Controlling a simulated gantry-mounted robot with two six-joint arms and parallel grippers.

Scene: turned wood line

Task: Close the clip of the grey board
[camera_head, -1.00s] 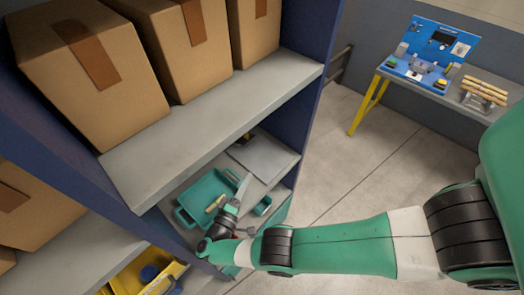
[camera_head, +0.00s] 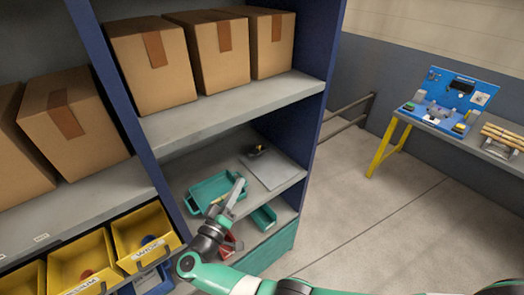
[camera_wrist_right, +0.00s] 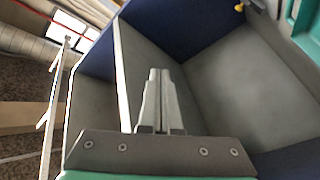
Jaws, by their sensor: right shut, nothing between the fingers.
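The grey board (camera_head: 275,170) lies flat on the middle shelf in the head view, toward its right end. Its dark clip (camera_head: 256,151) is at the board's far edge, with a small yellowish spot; it is too small to tell whether it is open or shut. My right gripper (camera_head: 240,183) is shut and empty, in front and to the left of the board, by the right side of a teal tray. Its closed fingers (camera_wrist_right: 159,74) also show in the right wrist view. I cannot make out the board there. My left gripper is not in view.
The teal tray (camera_head: 196,207) stands left of the board. Cardboard boxes (camera_head: 152,65) fill the shelf above. Yellow bins (camera_head: 142,236) sit at lower left. A blue upright (camera_head: 327,95) bounds the shelf at right; open floor (camera_head: 400,215) lies beyond it.

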